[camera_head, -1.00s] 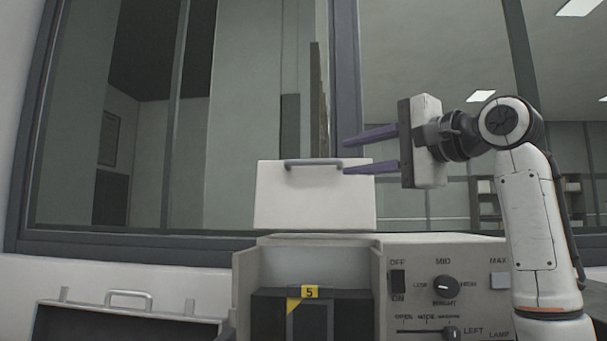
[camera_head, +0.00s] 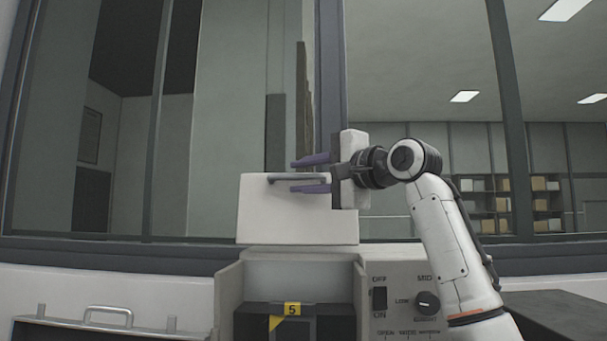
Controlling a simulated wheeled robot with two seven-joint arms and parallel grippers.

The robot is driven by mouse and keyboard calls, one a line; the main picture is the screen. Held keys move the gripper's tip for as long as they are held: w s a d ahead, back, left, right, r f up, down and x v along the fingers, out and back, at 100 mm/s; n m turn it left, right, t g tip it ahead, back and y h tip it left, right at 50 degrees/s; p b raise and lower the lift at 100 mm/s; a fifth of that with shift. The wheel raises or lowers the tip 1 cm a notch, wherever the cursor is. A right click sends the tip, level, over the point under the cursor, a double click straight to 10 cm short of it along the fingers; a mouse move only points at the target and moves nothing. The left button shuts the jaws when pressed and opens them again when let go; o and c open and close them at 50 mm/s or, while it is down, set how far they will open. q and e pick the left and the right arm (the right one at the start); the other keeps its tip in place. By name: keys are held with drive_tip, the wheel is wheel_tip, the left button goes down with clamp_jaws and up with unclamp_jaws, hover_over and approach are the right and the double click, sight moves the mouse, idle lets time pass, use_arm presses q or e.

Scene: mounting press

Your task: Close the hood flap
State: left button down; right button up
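The hood flap (camera_head: 295,215) is a white panel standing upright above the press (camera_head: 232,290), so the hood is open. A grey bar handle (camera_head: 283,178) runs along the flap's top edge. My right gripper (camera_head: 292,174) comes in from the right with two purple fingers spread apart, one above and one below the right part of the handle. The fingers are open; whether they touch the handle I cannot tell. My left gripper is not in the view.
The press front has an OFF/ON switch (camera_head: 379,298) and a dial (camera_head: 427,302). A yellow label marked 5 (camera_head: 292,309) is inside the open bay. A case with a handle (camera_head: 108,311) lies at lower left. A window frame (camera_head: 333,90) stands behind the flap.

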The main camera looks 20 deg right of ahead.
clamp_jaws()
drive_tip(key=shift+f, duration=0.1)
drive_tip(key=s+a+f+n+t+y+b, duration=0.2)
drive_tip(key=s+f+n+t+y+b, duration=0.1)
drive_tip(key=b, duration=0.8)
drive_tip(key=shift+s+a+f+n+y, duration=0.4)
drive_tip(key=shift+s+f+n+y, duration=0.3)
drive_tip(key=shift+s+f+n, duration=0.8)
drive_tip(key=shift+s+r+n, duration=0.35)
drive_tip(key=shift+s+n, duration=0.05)
